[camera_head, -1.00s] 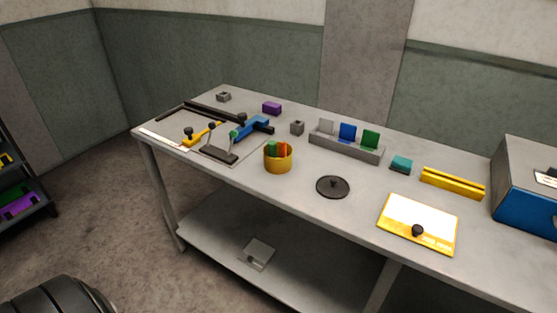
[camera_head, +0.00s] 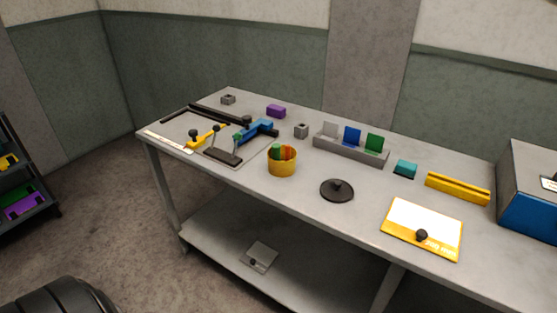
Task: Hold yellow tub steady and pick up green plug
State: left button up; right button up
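The yellow tub (camera_head: 282,166) stands upright near the front edge of the grey table, left of the middle. A green plug (camera_head: 276,152) sticks up out of it at the left side, beside orange pieces (camera_head: 288,152). The lower part of the plug is hidden inside the tub. Neither of my grippers is in view, and nothing touches the tub.
A black round lid with a knob (camera_head: 337,190) lies right of the tub. A tray with tools and clamps (camera_head: 178,145) lies to the left. Behind stand a grey block (camera_head: 302,131) and a grey rack (camera_head: 345,151) with upright plates. A yellow-edged board (camera_head: 422,229) lies front right.

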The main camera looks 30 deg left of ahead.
aim_at(276, 147)
jog(key=i+j, duration=0.1)
jog(key=j, duration=0.35)
jog(key=i+j, duration=0.1)
jog(key=j, duration=0.35)
jog(key=i+j, duration=0.1)
jog(key=j, duration=0.3)
jog(key=i+j, duration=0.1)
jog(key=j, duration=0.35)
jog(key=i+j, duration=0.1)
jog(key=j, duration=0.35)
